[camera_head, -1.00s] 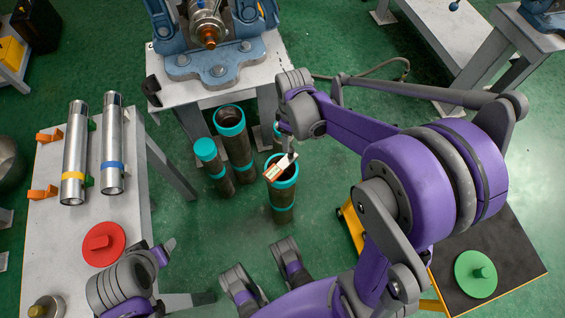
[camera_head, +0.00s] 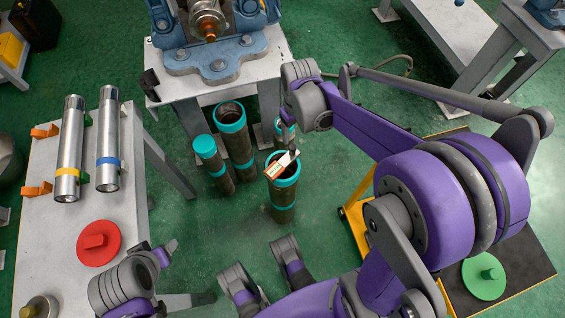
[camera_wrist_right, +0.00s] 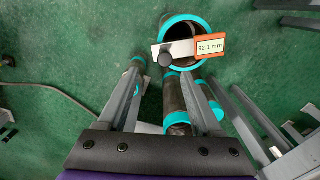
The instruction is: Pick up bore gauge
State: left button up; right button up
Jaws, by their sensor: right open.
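The bore gauge is a pale bar with a dark round knob and an orange-framed readout of 92.1 mm. It lies across the mouth of a dark pipe with a teal collar. I see the gauge in the right wrist view (camera_wrist_right: 181,49) and the head view (camera_head: 280,168); the pipe (camera_head: 283,210) stands on the floor. My right gripper (camera_wrist_right: 165,76) is open and empty, its fingers pointing toward the gauge. In the head view the right gripper (camera_head: 290,145) is just above it, partly hidden. My left arm's end (camera_head: 162,252) shows at lower left; its fingers are unclear.
More teal-collared pipes (camera_head: 236,150) stand close beside the gauge's pipe. Behind is a pale vise table (camera_head: 225,87) with a blue vise (camera_head: 215,62). A left table (camera_head: 40,230) holds two metal cylinders and a red disc (camera_head: 98,243). A green disc (camera_head: 483,277) sits lower right.

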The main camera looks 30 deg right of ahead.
aim_at(293, 147)
notch_tip(293, 147, down, 3)
jog(key=shift+f+b, duration=0.1)
jog(key=shift+b, duration=0.2)
jog(key=f, duration=0.1)
jog(key=f+b, duration=0.1)
jog(key=f, duration=0.2)
jog(key=shift+s+a+f, duration=0.15)
jog(key=shift+s+a, duration=0.1)
jog(key=shift+a, duration=0.15)
jog(key=shift+f+b, duration=0.3)
jog(key=shift+f, duration=0.15)
jog(key=shift+r, duration=0.1)
grip_shut()
dwell(0.4)
